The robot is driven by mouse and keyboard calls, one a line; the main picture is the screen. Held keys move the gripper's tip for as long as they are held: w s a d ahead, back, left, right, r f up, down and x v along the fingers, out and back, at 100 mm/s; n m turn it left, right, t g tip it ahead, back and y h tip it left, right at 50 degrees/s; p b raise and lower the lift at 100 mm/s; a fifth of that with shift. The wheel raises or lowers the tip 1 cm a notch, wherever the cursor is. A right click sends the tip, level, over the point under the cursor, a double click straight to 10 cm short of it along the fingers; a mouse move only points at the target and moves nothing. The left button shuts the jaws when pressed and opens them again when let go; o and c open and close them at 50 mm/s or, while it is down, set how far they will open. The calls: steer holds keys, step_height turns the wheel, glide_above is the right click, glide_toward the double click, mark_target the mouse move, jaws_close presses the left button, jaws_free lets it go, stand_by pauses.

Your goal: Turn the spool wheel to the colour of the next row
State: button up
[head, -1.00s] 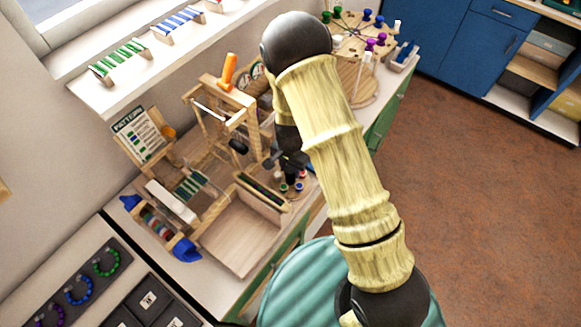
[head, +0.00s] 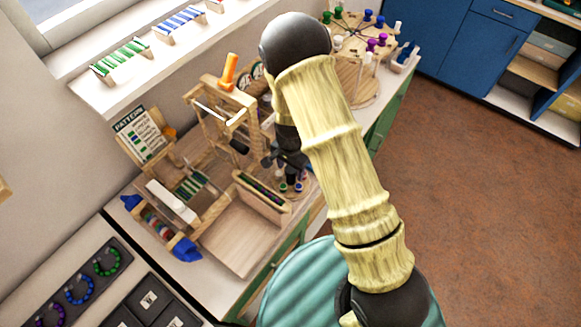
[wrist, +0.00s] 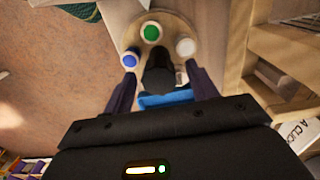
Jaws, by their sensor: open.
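A small round wooden wheel with blue, green and white caps (wrist: 181,22) shows in the wrist view, with a dark upright knob (wrist: 158,72) at its near side. My gripper (wrist: 161,80) is open, with one finger on each side of the knob; I cannot tell whether they touch it. In the head view my gripper (head: 287,161) is over this wheel, which is partly hidden below it. A pattern card (head: 140,135) with coloured rows stands at the left; its rows are too small to read. A larger round stand with coloured spools (head: 352,46) stands at the back right.
A wooden loom frame (head: 225,105) with an orange handle (head: 229,70) stands left of my gripper. A wooden tray (head: 240,238) lies in front. A blue piece (wrist: 165,99) lies behind the knob in the wrist view.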

steer(key=shift+r, duration=0.1)
step_height(320, 180, up, 17)
steer(key=b, duration=0.2)
stand_by(0.5)
steer(key=shift+r, duration=0.1)
steer(key=s+d+r+n+t, duration=0.2)
steer(key=s+d+r+n, duration=0.2)
steer(key=s+d+n, duration=0.3)
steer(key=s+d, duration=0.5)
steer(key=d, duration=0.1)
steer(key=shift+s+d+r+n+t, duration=0.15)
steer(key=shift+s+d+n+t, duration=0.15)
steer(key=shift+d, duration=0.1)
steer(key=shift+w, duration=0.1)
stand_by(0.6)
